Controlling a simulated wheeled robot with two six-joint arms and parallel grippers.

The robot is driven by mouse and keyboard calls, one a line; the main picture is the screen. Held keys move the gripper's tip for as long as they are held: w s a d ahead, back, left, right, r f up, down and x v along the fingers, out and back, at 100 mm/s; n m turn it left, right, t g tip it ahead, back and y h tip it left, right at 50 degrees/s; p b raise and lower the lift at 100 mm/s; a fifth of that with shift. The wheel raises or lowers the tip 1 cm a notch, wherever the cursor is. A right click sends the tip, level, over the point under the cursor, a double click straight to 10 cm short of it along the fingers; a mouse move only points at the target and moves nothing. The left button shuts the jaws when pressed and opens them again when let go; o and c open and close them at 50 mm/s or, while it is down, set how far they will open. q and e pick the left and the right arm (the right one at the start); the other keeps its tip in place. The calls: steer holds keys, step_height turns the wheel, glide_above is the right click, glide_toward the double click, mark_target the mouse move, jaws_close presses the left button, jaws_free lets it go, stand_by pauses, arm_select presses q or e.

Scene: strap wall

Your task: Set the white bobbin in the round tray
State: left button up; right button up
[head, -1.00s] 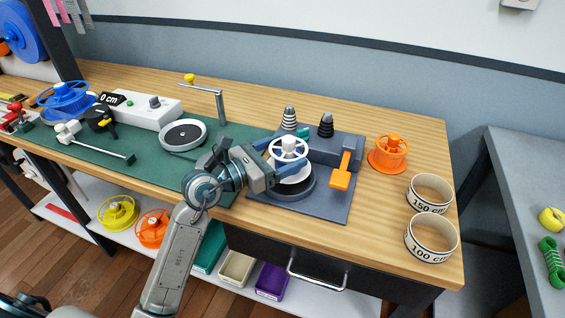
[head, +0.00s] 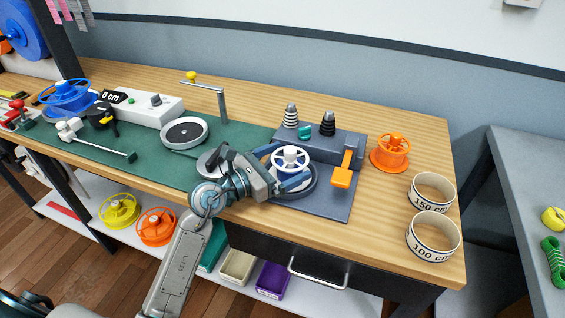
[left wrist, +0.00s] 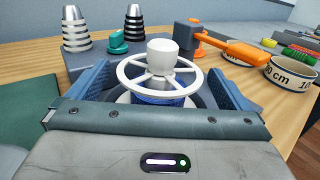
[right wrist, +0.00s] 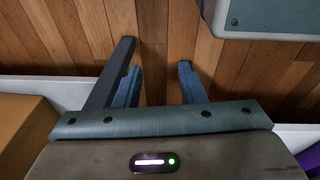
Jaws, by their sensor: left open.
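The white bobbin (head: 290,158), with a spoked top rim and a blue band below it, stands upright over the dark round tray (head: 296,196) on the grey station. It looks seated there, but its foot is partly hidden by my gripper. My left gripper (head: 304,167) is open, with one finger on each side of the bobbin. In the left wrist view the bobbin (left wrist: 160,70) rises between the spread fingers, with gaps beside its hub. My right gripper (right wrist: 160,85) is open and empty over the wooden floor, outside the head view.
The station carries an orange lever (head: 343,177), two ribbed cones and a teal knob (head: 305,132). An orange spool (head: 391,151) and two labelled rings (head: 432,237) stand to the right. A white-rimmed round plate (head: 184,133) and a metal post (head: 222,105) are left. Bare wood lies behind.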

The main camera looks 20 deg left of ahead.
arm_select(q)
steer(key=shift+r, duration=0.1)
steer(key=shift+s+a, duration=0.1)
steer(key=shift+v, duration=1.15)
steer(key=b+v, duration=0.1)
steer(key=v, duration=0.6)
steer(key=shift+s+a, duration=0.2)
steer(key=shift+v, duration=0.9)
arm_select(e)
steer(key=r, duration=0.2)
steer(key=shift+w+a+r, duration=0.15)
steer(key=shift+w+r, duration=0.2)
steer(key=shift+w, duration=0.2)
steer(key=shift+w+r, duration=0.15)
steer(key=shift+w, duration=0.35)
steer(key=shift+s, duration=0.2)
